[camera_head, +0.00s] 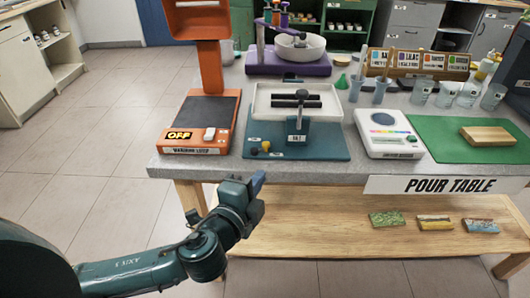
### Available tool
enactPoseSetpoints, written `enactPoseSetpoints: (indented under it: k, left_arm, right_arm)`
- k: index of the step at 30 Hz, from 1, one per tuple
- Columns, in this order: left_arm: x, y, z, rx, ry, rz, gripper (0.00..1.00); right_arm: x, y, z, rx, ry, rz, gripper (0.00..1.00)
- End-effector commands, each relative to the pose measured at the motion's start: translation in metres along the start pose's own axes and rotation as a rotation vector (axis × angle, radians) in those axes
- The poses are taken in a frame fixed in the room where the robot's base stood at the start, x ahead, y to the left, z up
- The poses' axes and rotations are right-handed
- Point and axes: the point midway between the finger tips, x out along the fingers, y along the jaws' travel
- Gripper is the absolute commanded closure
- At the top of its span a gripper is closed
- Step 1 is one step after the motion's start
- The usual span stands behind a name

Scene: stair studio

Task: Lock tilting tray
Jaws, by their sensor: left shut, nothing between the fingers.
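The tilting tray (262,99) is a white rectangular tray on a dark teal base (322,151), on the table's front middle. It looks roughly level. Dark bars lie across its middle, and a grey post with a small label (297,139) stands at its front. My left gripper (258,183) is shut and empty in front of the table edge, below and left of the tray base, touching nothing visible. My right gripper is out of view.
An orange machine (203,140) marked OFF stands left of the tray, with a tall column. A white device (388,134) and a green mat (448,131) lie right. A purple stand with a bowl (300,48) is behind. The floor at left is clear.

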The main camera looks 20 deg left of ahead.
Motion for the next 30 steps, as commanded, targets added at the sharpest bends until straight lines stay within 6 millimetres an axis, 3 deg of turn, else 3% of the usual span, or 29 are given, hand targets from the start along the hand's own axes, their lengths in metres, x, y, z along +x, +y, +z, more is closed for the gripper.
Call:
enactPoseSetpoints:
  k: [12,21,30]
  left_arm:
    - [0.086,-0.001,0.006,0.004,-0.003,-0.002,1.00]
    - [0.106,0.000,0.027,0.000,-0.001,0.000,1.00]
    - [0.107,0.000,0.028,-0.001,0.000,0.001,1.00]
  right_arm:
    - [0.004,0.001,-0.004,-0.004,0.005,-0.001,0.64]
    - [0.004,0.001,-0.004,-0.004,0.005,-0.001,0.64]
    - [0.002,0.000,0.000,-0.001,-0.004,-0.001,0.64]
